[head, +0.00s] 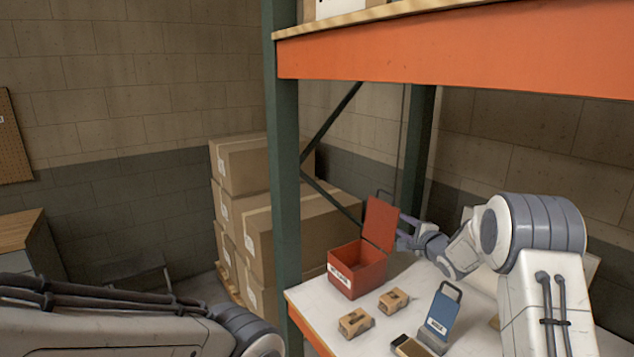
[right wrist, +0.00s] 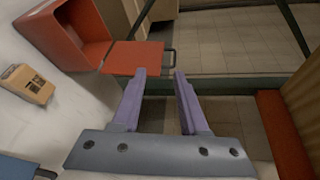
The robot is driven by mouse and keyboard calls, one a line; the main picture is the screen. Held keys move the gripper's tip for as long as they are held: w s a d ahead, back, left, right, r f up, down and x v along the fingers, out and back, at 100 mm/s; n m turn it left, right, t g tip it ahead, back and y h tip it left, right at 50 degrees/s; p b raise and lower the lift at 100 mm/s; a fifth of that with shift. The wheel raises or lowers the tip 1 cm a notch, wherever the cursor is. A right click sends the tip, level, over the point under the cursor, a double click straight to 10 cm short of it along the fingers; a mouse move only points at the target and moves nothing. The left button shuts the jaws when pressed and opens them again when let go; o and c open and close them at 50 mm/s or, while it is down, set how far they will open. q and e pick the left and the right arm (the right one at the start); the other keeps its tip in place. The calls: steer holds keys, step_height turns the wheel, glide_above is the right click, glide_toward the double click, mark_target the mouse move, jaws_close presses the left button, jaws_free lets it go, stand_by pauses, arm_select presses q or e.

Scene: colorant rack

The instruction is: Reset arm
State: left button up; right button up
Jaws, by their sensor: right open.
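My right gripper (head: 408,232) is over the shelf at the right of the red box's raised lid in the head view. In the right wrist view its two purple fingers (right wrist: 160,88) are apart with nothing between them. The red box (head: 357,272) stands on the white shelf with its lid (head: 380,224) up. The box (right wrist: 62,32) and its lid (right wrist: 134,57) also show in the right wrist view, the lid just beyond the left finger. My left arm shows at the lower left of the head view, but its gripper is out of the picture.
The white shelf (head: 318,299) holds two small tan boxes (head: 355,322) (head: 393,300) and a blue-faced holder (head: 441,316). A green post (head: 286,190) and an orange beam (head: 450,55) bound the rack. Stacked cartons (head: 240,165) stand behind at left.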

steer(key=s+a+f+n+g+h+b, duration=0.15)
steer(key=s+a+n+g, duration=0.35)
steer(key=s+a, duration=0.5)
steer(key=s+a+f+n+g+b, duration=0.3)
steer(key=s+a+n, duration=0.5)
steer(key=s, duration=0.5)
steer(key=s+f+n+g+b, duration=0.1)
steer(key=s+n, duration=0.3)
steer(key=s, duration=0.6)
steer(key=s+a+f+n+g, duration=0.1)
steer(key=s+f+n+g, duration=0.2)
steer(key=s, duration=0.7)
steer(key=s+f+n+g+b, duration=0.1)
steer(key=s+n, duration=0.4)
steer(key=s, duration=0.6)
steer(key=f+g+h, duration=0.1)
steer(key=g, duration=0.1)
steer(key=shift+a+f+g+b, duration=0.2)
steer(key=shift+f+g+b, duration=0.05)
steer(key=shift+g+b, duration=0.05)
steer(key=shift+d, duration=0.1)
